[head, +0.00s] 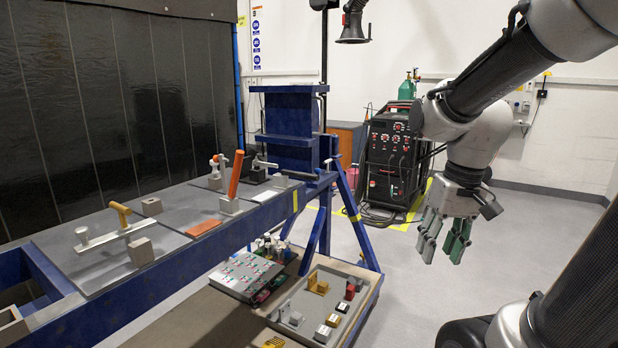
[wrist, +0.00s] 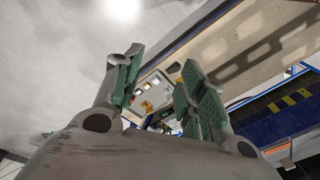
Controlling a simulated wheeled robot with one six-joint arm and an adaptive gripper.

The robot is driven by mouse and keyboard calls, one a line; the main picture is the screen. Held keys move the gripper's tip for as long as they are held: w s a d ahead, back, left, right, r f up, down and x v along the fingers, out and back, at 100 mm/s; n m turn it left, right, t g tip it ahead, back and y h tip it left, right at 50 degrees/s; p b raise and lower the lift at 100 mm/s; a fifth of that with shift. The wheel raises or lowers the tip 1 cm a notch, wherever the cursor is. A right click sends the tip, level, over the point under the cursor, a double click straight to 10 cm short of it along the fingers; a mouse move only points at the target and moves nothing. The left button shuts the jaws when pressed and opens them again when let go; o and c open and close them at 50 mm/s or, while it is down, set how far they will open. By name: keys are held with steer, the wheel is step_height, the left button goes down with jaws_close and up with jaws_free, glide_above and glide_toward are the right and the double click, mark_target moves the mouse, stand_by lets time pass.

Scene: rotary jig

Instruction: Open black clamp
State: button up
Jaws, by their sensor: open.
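In the head view, a small clamp with a black base (head: 257,176) and a pale metal bar on top stands at the far end of the blue jig table (head: 270,208). It sits just behind a clamp with an upright orange handle (head: 235,174), which partly hides it. Whether the black clamp is open or shut is too small to tell. My gripper (head: 442,246) hangs fingers down over the floor, well to the right of the table and apart from every clamp. Its green-padded fingers are spread and empty. They also show in the wrist view (wrist: 160,82), where the clamp cannot be made out.
A clamp with a yellow handle (head: 121,214) and one with a white and orange knob (head: 214,166) are also on the table. A blue upright frame (head: 290,120) stands behind. A lower shelf holds a grey tray (head: 285,318). A welding machine (head: 390,155) stands at the back.

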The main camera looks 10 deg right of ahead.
steer(key=w+a+f+m+y, duration=0.3)
steer(key=w+f+m, duration=0.1)
steer(key=w, duration=0.2)
steer(key=w+a+f+m+y, duration=0.3)
steer(key=w, duration=0.3)
steer(key=m+t+y, duration=0.6)
steer(key=m+t, duration=0.6)
steer(key=m, duration=0.4)
glide_toward(297, 174)
steer(key=x, duration=0.5)
steer(key=shift+w+d+f, duration=0.1)
steer(key=shift+w+d, duration=0.15)
steer(key=shift+w, duration=0.3)
jaws_close()
